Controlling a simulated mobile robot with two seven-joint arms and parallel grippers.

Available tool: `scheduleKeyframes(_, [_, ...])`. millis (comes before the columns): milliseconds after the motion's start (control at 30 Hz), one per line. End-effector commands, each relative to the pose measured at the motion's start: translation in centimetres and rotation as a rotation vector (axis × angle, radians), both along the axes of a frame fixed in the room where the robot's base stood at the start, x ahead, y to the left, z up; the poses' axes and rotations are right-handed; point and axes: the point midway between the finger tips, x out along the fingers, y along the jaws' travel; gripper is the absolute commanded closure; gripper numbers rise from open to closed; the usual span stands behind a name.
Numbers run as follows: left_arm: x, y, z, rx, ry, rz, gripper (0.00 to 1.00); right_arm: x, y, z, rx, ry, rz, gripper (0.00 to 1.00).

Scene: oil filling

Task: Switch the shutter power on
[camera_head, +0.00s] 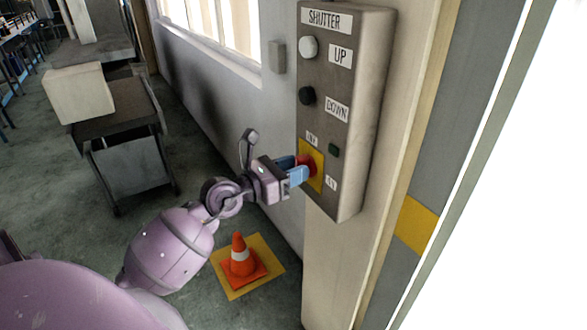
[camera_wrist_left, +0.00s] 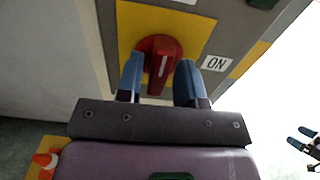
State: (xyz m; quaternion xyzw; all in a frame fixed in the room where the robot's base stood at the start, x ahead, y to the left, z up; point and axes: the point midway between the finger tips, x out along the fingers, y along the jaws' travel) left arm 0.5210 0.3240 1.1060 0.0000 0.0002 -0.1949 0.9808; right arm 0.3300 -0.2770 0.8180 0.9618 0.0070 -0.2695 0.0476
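The grey shutter control box (camera_head: 349,80) is on the wall at the right. Low on it, a red rotary knob (camera_head: 307,165) sits on a yellow plate (camera_head: 314,158). In the left wrist view the knob (camera_wrist_left: 160,62) has its white mark roughly upright, and the ON label (camera_wrist_left: 216,63) is to its right. My left gripper (camera_head: 294,172) is at the knob, its blue fingers on either side of it; a small gap shows beside the knob's handle. Firm contact cannot be seen. My right gripper (camera_wrist_left: 303,140) shows small at the wrist view's right edge, fingers apart and empty.
The box also carries a white UP button (camera_head: 309,47), a black DOWN button (camera_head: 306,96) and a small dark green part (camera_head: 334,151). An orange cone (camera_head: 240,258) stands on the floor below. A cart (camera_head: 125,140) with a pale box is at the left.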

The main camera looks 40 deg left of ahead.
Motion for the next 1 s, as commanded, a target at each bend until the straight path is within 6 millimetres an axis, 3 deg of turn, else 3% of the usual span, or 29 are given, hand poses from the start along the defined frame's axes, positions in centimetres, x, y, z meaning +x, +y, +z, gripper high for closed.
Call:
scheduleKeyframes(33, [0.0, 0.0, 0.0, 0.000, 0.000, 0.000, 0.74, 0.0, 0.0, 0.0, 0.000, 0.000, 0.000, 0.07])
scheduleKeyframes(200, [0.0, 0.0, 0.0, 0.000, 0.000, 0.000, 1.00, -0.1, 0.0, 0.1, 0.001, -0.001, 0.000, 0.07])
scheduleKeyframes(633, [-0.1, 0.0, 0.0, 0.072, -0.030, -0.001, 1.00, -0.9, 0.0, -0.4, 0.003, 0.012, -0.007, 0.07])
scheduleKeyframes(1000, [-0.1, -0.2, -0.2, 0.347, -0.142, -0.002, 1.00, -0.6, 0.0, -1.3, 0.003, 0.011, -0.004, 0.07])
